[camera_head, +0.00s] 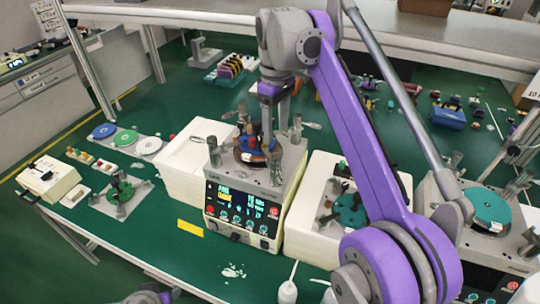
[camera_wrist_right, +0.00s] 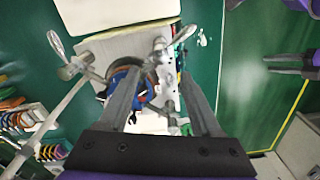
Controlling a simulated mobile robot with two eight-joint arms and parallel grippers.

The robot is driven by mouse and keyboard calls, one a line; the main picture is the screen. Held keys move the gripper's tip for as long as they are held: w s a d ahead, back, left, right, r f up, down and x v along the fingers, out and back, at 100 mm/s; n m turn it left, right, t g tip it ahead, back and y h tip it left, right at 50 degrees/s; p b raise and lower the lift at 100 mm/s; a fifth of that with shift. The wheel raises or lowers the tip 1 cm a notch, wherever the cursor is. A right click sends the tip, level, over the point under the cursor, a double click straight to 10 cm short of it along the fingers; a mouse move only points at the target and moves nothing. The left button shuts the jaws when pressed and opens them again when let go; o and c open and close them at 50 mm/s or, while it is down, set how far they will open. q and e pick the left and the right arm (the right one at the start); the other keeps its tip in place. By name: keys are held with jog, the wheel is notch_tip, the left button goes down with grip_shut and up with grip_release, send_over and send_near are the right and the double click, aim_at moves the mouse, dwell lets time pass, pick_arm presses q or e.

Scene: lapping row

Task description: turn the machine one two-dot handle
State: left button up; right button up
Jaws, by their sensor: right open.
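Machine one (camera_head: 240,205) seems to be the cream box with a lit display, a round plate and several metal posts with lever handles on top. My right gripper (camera_head: 267,138) points down over its plate. In the right wrist view the right gripper (camera_wrist_right: 160,74) is open, its fingers apart. A metal post with a lever handle (camera_wrist_right: 160,45) shows just beyond the fingertips; I cannot tell if it touches them. Another lever handle (camera_wrist_right: 57,45) is at the upper left. No dot marks can be made out. A grey and purple part of mine at the bottom edge may belong to the left arm.
A white box (camera_head: 195,145) stands left of the machine. Another machine with a teal plate (camera_head: 350,210) is close on its right. Blue, green and white discs (camera_head: 125,138) lie at the left. A yellow label (camera_head: 190,228) lies on the green bench, with free room in front.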

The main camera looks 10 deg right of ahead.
aim_at(276, 156)
pick_arm(q)
jog(key=f, duration=0.1)
jog(key=s+f+b, duration=0.1)
jog(key=shift+s+f, duration=0.15)
jog(key=shift+f, duration=0.15)
pick_arm(e)
notch_tip(276, 156, down, 10)
jog(key=shift+s+r, duration=0.1)
jog(key=shift+r, duration=0.1)
grip_shut()
dwell(1.0)
